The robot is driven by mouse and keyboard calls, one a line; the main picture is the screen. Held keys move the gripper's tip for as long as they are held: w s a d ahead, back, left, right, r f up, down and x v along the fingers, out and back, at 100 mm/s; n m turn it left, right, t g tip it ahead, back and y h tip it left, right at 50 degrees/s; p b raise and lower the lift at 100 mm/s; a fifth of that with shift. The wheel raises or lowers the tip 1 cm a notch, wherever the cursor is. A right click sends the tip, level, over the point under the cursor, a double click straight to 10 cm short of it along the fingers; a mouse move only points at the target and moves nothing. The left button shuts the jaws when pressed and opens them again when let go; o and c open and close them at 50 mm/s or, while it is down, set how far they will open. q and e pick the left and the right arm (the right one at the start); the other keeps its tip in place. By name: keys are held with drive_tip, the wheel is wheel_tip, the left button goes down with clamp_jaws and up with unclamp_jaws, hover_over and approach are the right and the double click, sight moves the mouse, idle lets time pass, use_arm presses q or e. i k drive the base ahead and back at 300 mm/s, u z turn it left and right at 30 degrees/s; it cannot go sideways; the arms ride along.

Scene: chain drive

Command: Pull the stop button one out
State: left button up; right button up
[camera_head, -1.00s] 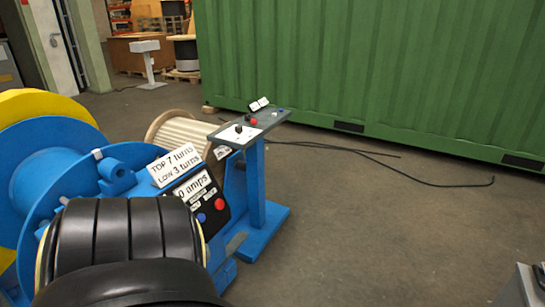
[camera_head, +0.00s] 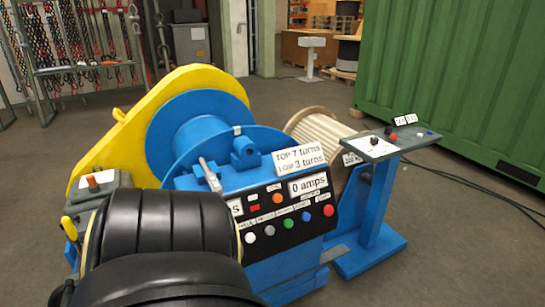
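The blue machine (camera_head: 282,267) has a sloped black control panel with a row of coloured buttons. A red button (camera_head: 328,210) sits at the panel's right end. Another red button (camera_head: 393,136) is on the grey-topped blue stand (camera_head: 372,215) to the right, beside a black knob. An orange-red button (camera_head: 93,181) sits on a grey box at the left. I cannot read which one is stop button one, nor tell whether any is pushed in or out. Neither of my grippers is in view.
A green container (camera_head: 455,80) is at the right, with black cables on the floor. Floor at the lower right is clear.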

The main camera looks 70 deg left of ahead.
sight(328, 210)
drive_tip(key=u, duration=2.2)
